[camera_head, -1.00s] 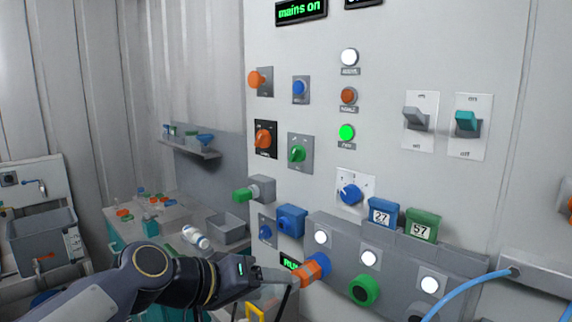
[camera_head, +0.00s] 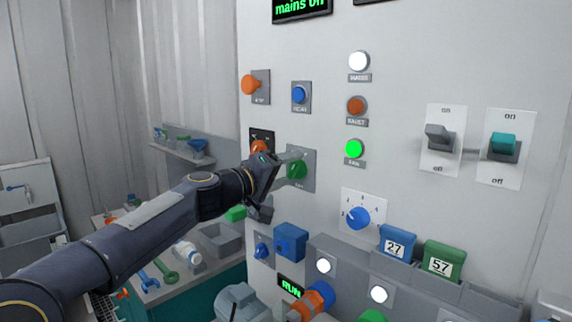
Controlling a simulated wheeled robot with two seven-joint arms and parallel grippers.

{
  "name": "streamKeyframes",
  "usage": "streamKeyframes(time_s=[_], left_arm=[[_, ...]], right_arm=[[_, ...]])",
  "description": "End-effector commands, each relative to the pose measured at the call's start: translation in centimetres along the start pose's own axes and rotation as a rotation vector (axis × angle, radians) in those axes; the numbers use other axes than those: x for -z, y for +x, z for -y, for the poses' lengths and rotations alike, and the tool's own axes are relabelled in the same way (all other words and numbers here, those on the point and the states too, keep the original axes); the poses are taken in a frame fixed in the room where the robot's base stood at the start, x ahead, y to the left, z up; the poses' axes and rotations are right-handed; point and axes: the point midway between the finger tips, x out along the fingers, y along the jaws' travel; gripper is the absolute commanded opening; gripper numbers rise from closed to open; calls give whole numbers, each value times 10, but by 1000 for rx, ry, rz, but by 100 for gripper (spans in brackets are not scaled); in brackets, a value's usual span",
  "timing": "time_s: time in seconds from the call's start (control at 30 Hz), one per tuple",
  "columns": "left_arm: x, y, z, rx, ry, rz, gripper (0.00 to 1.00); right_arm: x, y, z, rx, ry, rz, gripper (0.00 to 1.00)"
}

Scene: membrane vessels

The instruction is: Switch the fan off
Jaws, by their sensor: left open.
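A green lamp (camera_head: 354,149) is lit on the panel, and the small label under it appears to read "FAN". A green rotary knob (camera_head: 297,170) sits on a grey plate left of it; its label is too small to read. An orange rotary knob (camera_head: 259,146) on a black plate is partly hidden behind my left gripper (camera_head: 284,184). That gripper is open and empty in front of the panel, with one finger overlapping the top of the green knob's plate; I cannot tell whether it touches. My right gripper is not in view.
Two toggle switches, grey (camera_head: 440,136) and teal (camera_head: 503,145), are at the right. A blue dial (camera_head: 358,217), an orange knob (camera_head: 250,84) and a blue button (camera_head: 299,95) stick out. Boxes "27" (camera_head: 396,243) and "57" (camera_head: 442,260) stand below.

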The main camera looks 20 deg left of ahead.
Motion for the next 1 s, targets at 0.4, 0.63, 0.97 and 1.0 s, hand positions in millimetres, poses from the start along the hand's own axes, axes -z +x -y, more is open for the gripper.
streamKeyframes(time_s=[0.4,0.63,0.97,1.0], left_arm=[[0,3,0,0,0,0,49],[0,3,1,1,0,0,19],[-1,3,1,0,-46,1,19],[-1,3,1,1,-63,1,19]], right_arm=[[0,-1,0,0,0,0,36],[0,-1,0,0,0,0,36],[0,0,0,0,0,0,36],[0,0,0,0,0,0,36]])
